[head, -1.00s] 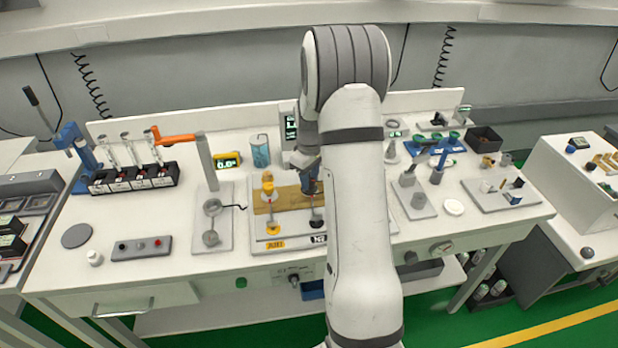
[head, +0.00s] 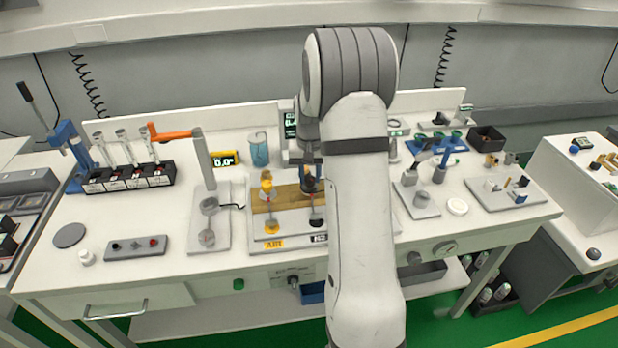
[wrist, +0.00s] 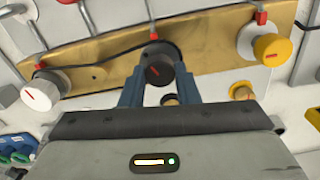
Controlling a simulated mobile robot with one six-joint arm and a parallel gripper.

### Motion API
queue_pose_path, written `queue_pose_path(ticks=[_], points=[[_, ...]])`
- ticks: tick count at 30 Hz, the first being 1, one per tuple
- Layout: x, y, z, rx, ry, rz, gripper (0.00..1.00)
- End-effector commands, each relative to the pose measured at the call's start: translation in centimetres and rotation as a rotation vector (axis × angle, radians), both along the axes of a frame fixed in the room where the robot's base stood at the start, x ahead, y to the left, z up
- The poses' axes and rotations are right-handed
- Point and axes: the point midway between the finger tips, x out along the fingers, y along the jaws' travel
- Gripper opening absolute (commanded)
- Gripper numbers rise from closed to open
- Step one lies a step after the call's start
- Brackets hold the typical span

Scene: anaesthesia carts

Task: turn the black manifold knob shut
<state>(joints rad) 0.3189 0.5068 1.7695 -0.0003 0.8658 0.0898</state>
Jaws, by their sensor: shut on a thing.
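The black manifold knob (wrist: 160,68) has a red mark on its face and sits on a brass manifold bar (wrist: 100,72). In the wrist view my gripper (wrist: 158,84) has its two blue fingers on either side of this knob and is shut on it. The red mark lies slanted across the knob's face. In the head view the black knob (head: 310,185) shows small, just below my gripper (head: 309,172); my arm hides part of the manifold to its right.
In the wrist view a yellow knob (wrist: 270,48) is on the right of the bar and a white knob (wrist: 42,90) on the left. Red tags stand behind the knobs.

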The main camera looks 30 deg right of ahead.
Motion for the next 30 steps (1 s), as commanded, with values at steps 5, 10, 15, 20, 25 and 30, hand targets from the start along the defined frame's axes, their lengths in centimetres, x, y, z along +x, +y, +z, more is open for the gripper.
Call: queue_pose_path(ticks=[5,10,15,20,25,30], points=[[0.09,-0.02,-0.03,-0.001,-0.004,-0.159,0.06],[0.07,-0.02,0.02,0.000,-0.003,-0.290,0.06],[0.07,-0.02,0.07,-0.001,-0.003,-0.390,0.06],[0.07,-0.02,0.10,0.000,-0.003,-0.452,0.06],[0.07,-0.01,0.13,0.000,-0.003,-0.486,0.06],[0.07,-0.01,0.14,0.000,-0.003,-0.496,0.06]])
